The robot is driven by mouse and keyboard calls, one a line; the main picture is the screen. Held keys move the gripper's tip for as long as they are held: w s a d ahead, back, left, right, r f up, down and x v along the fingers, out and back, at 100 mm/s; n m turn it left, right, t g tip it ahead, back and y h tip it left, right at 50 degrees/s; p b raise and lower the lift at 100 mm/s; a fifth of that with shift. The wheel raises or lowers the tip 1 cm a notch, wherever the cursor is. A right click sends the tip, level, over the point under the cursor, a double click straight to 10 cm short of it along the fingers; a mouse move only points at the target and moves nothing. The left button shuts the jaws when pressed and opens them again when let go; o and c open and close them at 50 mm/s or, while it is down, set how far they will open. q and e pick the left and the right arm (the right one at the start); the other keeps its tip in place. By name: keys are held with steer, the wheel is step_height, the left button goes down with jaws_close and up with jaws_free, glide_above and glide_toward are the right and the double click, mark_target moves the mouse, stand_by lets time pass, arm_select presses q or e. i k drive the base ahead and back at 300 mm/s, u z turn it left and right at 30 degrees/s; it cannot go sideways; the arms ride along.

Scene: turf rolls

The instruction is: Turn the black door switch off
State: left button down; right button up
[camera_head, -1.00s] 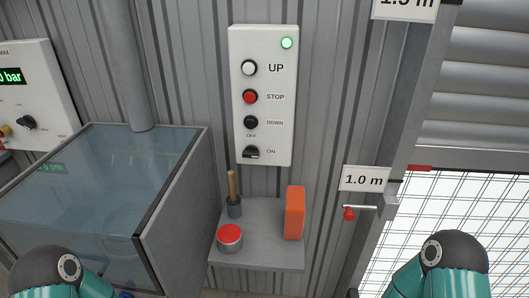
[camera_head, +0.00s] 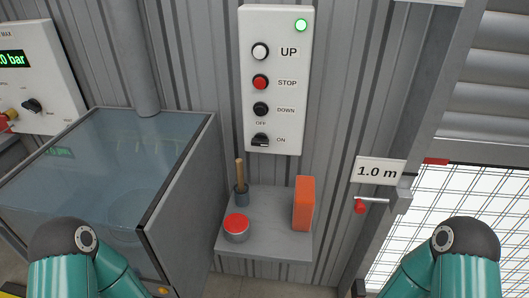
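The black door switch (camera_head: 261,140) is a rotary knob at the bottom of a white control panel (camera_head: 303,130) on the corrugated wall. OFF is printed above it and ON to its right. Its light pointer mark lies toward the right, on the ON side. Above it are a black DOWN button (camera_head: 261,109), a red STOP button (camera_head: 260,82) and a white UP button (camera_head: 260,51). A green lamp (camera_head: 301,25) is lit at the top right. Only my teal arm links show at the lower left and lower right; neither gripper is in view.
A grey shelf (camera_head: 275,246) below the panel holds a red-topped tin (camera_head: 236,228), an orange block (camera_head: 304,204) and a wooden-handled tool in a cup (camera_head: 241,194). A glass-topped tank (camera_head: 180,195) stands left. A red-tipped lever (camera_head: 361,206) and shutter door are right.

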mark_target(260, 139)
steer(key=k, duration=1.15)
steer(key=u, duration=0.7)
steer(key=i, duration=1.15)
steer(key=u, duration=0.1)
